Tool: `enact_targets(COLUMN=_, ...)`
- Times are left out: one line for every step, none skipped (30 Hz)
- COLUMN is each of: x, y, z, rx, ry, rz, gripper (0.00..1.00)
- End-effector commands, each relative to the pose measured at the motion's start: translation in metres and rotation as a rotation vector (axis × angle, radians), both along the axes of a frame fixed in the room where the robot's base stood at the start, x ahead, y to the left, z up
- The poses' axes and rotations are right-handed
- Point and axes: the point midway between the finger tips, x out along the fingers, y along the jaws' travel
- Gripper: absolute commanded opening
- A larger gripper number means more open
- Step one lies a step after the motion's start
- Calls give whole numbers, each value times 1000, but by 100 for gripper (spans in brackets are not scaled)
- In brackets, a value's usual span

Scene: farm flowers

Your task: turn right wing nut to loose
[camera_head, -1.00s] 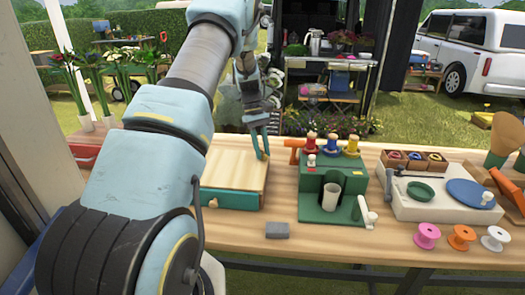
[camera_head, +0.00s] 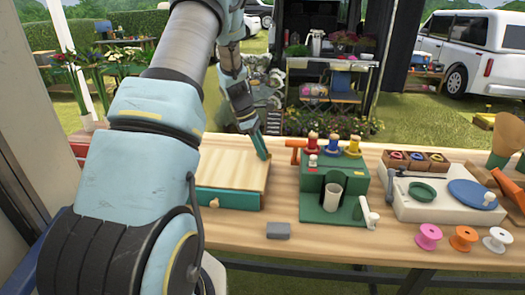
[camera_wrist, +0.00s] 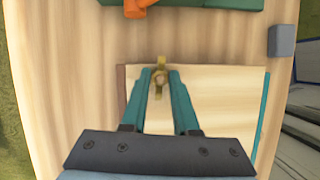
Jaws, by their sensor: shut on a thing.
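The right wing nut (camera_wrist: 161,73) is a small brass-coloured piece at the top edge of the pale wooden board (camera_wrist: 225,85) in the wrist view. My gripper (camera_wrist: 160,78) has its two teal fingers on either side of the wing nut, shut on it. In the head view, my gripper (camera_head: 264,156) reaches down at the back right of the board (camera_head: 240,168), which lies on a teal base (camera_head: 235,200). The wing nut is hidden there by the fingers. A light knob (camera_head: 213,203) shows on the base's front. No left wing nut is visible.
A green stand (camera_head: 330,180) with coloured spools and an orange handle (camera_head: 293,146) stands close to the right of my gripper. A grey block (camera_head: 278,230) lies near the table's front edge. Several loose spools and a white tray (camera_head: 432,207) are further right.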

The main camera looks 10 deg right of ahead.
Motion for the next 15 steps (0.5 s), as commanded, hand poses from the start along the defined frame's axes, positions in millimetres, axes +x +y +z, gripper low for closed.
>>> enact_targets(x=-1, y=1, z=-1, rx=1, ry=1, rz=21, gripper=0)
enact_targets(x=-1, y=1, z=-1, rx=1, ry=0, rz=33, gripper=0)
enact_targets(x=-1, y=1, z=-1, rx=0, ry=1, rz=47, gripper=0)
enact_targets(x=-1, y=1, z=-1, rx=0, ry=1, rz=56, gripper=0)
enact_targets(x=-1, y=1, z=-1, rx=1, ry=1, rz=63, gripper=0)
enact_targets(x=-1, y=1, z=-1, rx=1, ry=1, rz=72, gripper=0)
enact_targets(x=-1, y=1, z=-1, rx=1, ry=1, rz=79, gripper=0)
enact_targets(x=-1, y=1, z=-1, rx=1, ry=1, rz=84, gripper=0)
enact_targets(x=-1, y=1, z=-1, rx=1, ry=1, rz=89, gripper=0)
enact_targets(x=-1, y=1, z=-1, rx=1, ry=0, rz=93, gripper=0)
enact_targets(x=-1, y=1, z=-1, rx=1, ry=0, rz=95, gripper=0)
enact_targets(x=-1, y=1, z=-1, rx=1, ry=0, rz=98, gripper=0)
enact_targets(x=-1, y=1, z=-1, rx=1, ry=1, rz=99, gripper=0)
enact_targets(x=-1, y=1, z=-1, rx=1, ry=1, rz=99, gripper=0)
enact_targets(x=-1, y=1, z=-1, rx=1, ry=0, rz=100, gripper=0)
